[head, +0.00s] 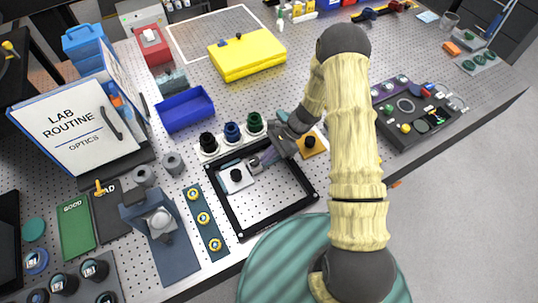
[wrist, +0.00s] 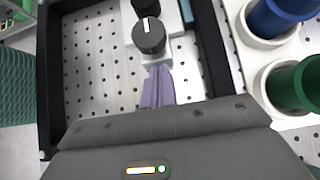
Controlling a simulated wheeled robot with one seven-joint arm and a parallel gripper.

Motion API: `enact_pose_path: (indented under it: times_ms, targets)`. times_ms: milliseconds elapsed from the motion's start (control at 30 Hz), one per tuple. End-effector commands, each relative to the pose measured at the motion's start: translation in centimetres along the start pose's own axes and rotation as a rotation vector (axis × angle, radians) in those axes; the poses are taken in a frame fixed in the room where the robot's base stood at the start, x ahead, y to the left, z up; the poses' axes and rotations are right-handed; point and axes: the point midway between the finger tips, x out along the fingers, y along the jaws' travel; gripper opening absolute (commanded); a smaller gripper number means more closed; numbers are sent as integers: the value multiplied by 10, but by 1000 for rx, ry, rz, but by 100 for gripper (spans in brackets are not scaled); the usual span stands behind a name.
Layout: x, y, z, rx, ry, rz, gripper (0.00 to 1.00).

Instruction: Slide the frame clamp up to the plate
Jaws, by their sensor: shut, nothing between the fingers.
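A black rectangular frame (head: 279,209) lies on the perforated table; its dark bar also shows in the wrist view (wrist: 50,80). Inside its far left part is a pale block with a black knob (head: 237,175), which looks like the frame clamp; the knob is at top centre in the wrist view (wrist: 149,36). My gripper (head: 259,162) is inside the frame, right of the knob. Its purple fingertips (wrist: 157,72) are together and empty, close to the block's near edge; I cannot tell whether they touch. I cannot tell for certain which piece is the plate.
A white holder with black, blue and green cylinders (head: 232,132) stands just behind the frame. A strip with several yellow rings (head: 203,217) lies to its left. An orange plate with a black knob (head: 312,146) sits to its right. The frame's near interior is clear.

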Motion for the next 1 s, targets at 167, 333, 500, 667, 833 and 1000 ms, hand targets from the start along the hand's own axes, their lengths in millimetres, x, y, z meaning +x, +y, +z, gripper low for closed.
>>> enact_pose_path:
  times_ms: [167, 333, 500, 667, 833, 1000]
  targets:
    - [8, 0, 6, 0, -2, 0, 0]
    - [8, 0, 8, -1, -5, 3, 0]
    - [9, 0, 9, -2, -8, 6, 0]
    - [2, 1, 2, -3, -7, 4, 0]
    - [-18, 4, -19, 0, 1, -3, 0]
    - [-49, 4, -27, -2, 6, -7, 0]
